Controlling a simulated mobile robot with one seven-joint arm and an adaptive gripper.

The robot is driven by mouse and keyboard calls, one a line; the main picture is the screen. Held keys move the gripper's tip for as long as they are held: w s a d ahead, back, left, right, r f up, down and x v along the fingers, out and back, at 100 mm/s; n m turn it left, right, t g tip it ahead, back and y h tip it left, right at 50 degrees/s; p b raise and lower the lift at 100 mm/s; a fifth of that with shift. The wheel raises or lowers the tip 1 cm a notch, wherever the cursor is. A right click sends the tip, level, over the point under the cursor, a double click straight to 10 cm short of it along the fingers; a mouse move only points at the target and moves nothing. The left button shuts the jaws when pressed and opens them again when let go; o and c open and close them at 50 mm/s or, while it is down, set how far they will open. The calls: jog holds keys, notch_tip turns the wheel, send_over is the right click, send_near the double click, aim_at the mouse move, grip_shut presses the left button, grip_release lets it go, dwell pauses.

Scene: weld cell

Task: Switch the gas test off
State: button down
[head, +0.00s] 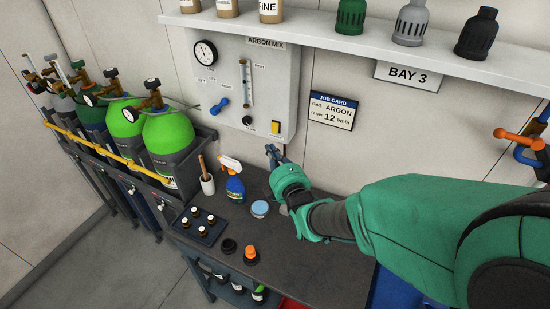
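The grey gas panel (212,100) marked ARGON MIX hangs on the wall. It carries a round gauge (205,53), a clear flow tube (246,82), a blue lever (219,107), a black knob (247,120) and a yellow switch (275,127) on a dark plate at the lower right. The label on the switch is too small to read, and I cannot tell its position. My gripper (273,150) is just below the yellow switch in the picture, in front of the panel's lower edge. Its fingertips are small here, and I see nothing held between them.
A job card (333,110) reads argon, 12 l/min. A shelf (365,40) with bottles runs above. The dark bench (290,262) holds a spray bottle (235,187), a brush cup (208,185), a blue-lidded tin (260,208) and a small tray (181,226). Gas cylinders (170,138) stand left.

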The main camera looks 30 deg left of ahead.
aim_at(275, 128)
jog(key=shift+w+a+f, duration=0.15)
jog(key=shift+w+a, duration=0.35)
jog(key=shift+w, duration=0.65)
jog(key=shift+w+a+f, duration=0.15)
jog(key=shift+w+a, duration=0.35)
jog(key=shift+w, duration=0.7)
jog(key=shift+w+a+f, duration=0.15)
jog(key=shift+w+a, duration=0.35)
jog(key=shift+w, duration=0.65)
jog(key=shift+w+f+b, duration=0.1)
jog(key=shift+b, duration=0.55)
jog(key=b, duration=0.3)
jog(key=shift+w+f+n, duration=0.25)
jog(key=shift+w+n, duration=0.05)
jog(key=shift+r+p, duration=0.2)
jog(key=shift+p, duration=0.1)
jog(key=shift+s, duration=0.1)
